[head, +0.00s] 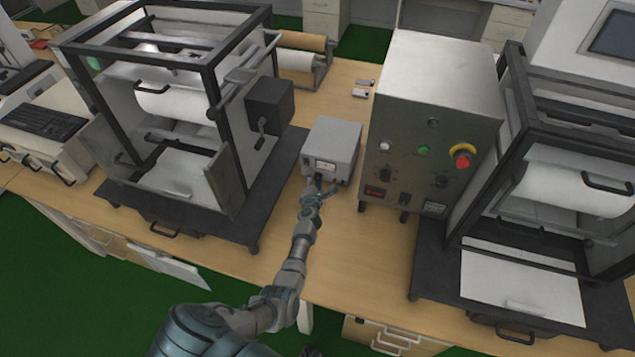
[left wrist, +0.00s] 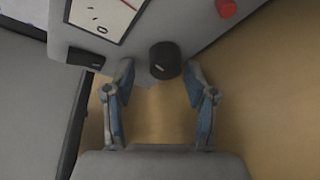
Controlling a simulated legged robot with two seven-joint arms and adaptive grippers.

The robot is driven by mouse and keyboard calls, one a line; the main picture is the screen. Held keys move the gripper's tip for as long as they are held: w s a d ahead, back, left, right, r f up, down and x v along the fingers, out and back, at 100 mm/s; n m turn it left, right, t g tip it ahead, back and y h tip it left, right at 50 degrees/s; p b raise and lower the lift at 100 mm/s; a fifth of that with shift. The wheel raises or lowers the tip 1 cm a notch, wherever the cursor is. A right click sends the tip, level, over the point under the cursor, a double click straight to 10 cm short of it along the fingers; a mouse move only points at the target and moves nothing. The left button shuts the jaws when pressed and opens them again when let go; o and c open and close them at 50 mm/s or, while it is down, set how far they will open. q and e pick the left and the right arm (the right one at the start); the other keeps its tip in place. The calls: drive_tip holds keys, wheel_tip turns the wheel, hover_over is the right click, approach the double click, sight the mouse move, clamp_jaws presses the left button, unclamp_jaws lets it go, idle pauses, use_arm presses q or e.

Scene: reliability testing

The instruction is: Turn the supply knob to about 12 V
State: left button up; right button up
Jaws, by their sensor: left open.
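The power supply (head: 334,140) is a small grey box on the wooden bench, with a meter (head: 326,166) on its front. In the left wrist view the meter (left wrist: 102,14) shows at the top left, and its scale cannot be read. The black supply knob (left wrist: 166,60) sticks out from the panel below and right of the meter. My left gripper (left wrist: 160,92) is open, its two fingers on either side of and just short of the knob, with nothing between them. In the head view my left gripper (head: 318,190) covers the knob area. My right gripper is not in view.
A red part (left wrist: 226,8) sits on the panel right of the knob. A large grey control box (head: 432,120) with buttons stands right of the supply. A black-framed machine (head: 245,205) stands close on its left, and another (head: 520,150) on the far right. Bare bench lies in front.

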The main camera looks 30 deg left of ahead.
sight(322, 178)
use_arm(q)
drive_tip(key=shift+s+a+f, duration=0.1)
drive_tip(key=shift+a+f, duration=0.2)
drive_tip(key=shift+a, duration=0.15)
drive_tip(key=d, duration=0.2)
drive_tip(key=d+r, duration=0.1)
drive_tip(key=d, duration=0.1)
drive_tip(key=shift+w+r, duration=0.1)
drive_tip(key=shift+w, duration=0.1)
clamp_jaws()
drive_tip(key=shift+d, duration=0.15)
drive_tip(key=shift+s+a, duration=0.2)
drive_tip(key=shift+a, duration=0.35)
drive_tip(key=shift+s+a, duration=0.1)
drive_tip(key=shift+a, duration=0.2)
drive_tip(key=shift+a+f, duration=0.2)
drive_tip(key=shift+f, duration=0.05)
drive_tip(key=shift+d, duration=0.3)
drive_tip(key=shift+a, duration=0.1)
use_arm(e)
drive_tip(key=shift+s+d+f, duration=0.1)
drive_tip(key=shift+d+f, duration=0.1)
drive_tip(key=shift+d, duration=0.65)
